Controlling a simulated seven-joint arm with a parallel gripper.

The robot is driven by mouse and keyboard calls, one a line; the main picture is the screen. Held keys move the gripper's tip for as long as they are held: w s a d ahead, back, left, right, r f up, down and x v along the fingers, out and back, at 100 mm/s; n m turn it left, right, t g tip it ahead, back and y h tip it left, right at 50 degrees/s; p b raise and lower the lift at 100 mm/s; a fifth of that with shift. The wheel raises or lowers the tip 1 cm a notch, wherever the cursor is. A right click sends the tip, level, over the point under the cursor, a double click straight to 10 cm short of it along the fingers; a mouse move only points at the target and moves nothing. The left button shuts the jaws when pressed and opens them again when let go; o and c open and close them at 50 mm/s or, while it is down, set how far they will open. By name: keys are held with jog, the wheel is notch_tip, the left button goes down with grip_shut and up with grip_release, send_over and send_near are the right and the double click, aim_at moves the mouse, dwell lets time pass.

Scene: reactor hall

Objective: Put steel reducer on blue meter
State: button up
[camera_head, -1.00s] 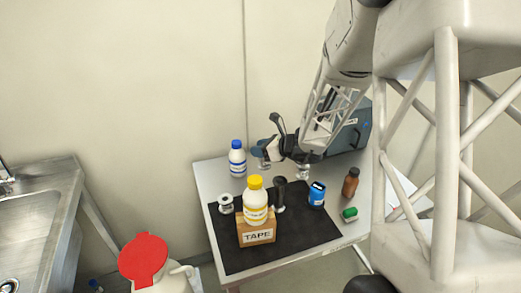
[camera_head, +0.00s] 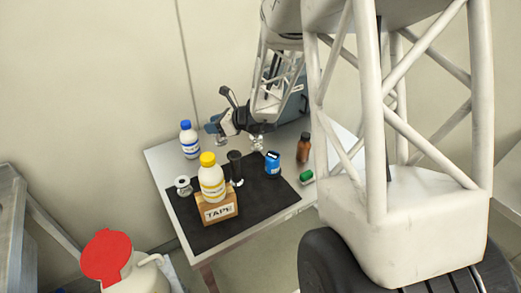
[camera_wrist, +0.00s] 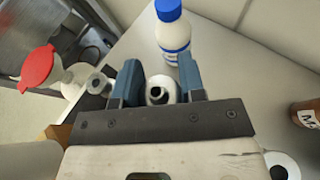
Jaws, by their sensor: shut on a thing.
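My gripper (camera_wrist: 158,82) has its two blue fingers on either side of a pale grey, round, hollow piece with a dark opening, which looks like the steel reducer (camera_wrist: 163,88). In the head view my gripper (camera_head: 222,132) is over the back left of the table, right of the blue-capped bottle, and partly hidden by its own parts. The blue meter (camera_head: 272,164) stands on the black mat's right part, apart from my gripper. I cannot make it out in the wrist view.
The white blue-capped bottle (camera_head: 190,141) is close to my gripper. A yellow-capped bottle (camera_head: 211,180) stands on the TAPE box (camera_head: 219,211). A black upright piece (camera_head: 235,164), brown bottle (camera_head: 303,147) and green item (camera_head: 306,177) are near the meter. The black mat's (camera_head: 255,200) front right is bare.

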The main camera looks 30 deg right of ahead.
notch_tip(320, 180, up, 6)
jog(key=m+t+h, duration=0.1)
jog(key=t, duration=0.1)
send_over(269, 154)
jog(key=w, duration=0.1)
jog(key=shift+s+r, duration=0.3)
jog(key=shift+s, duration=0.15)
jog(key=shift+f, duration=0.15)
jog(key=shift+f, duration=1.9)
jog(key=shift+f, duration=2)
jog(key=shift+f, duration=0.1)
jog(key=o, duration=1.1)
jog(key=shift+c, duration=0.2)
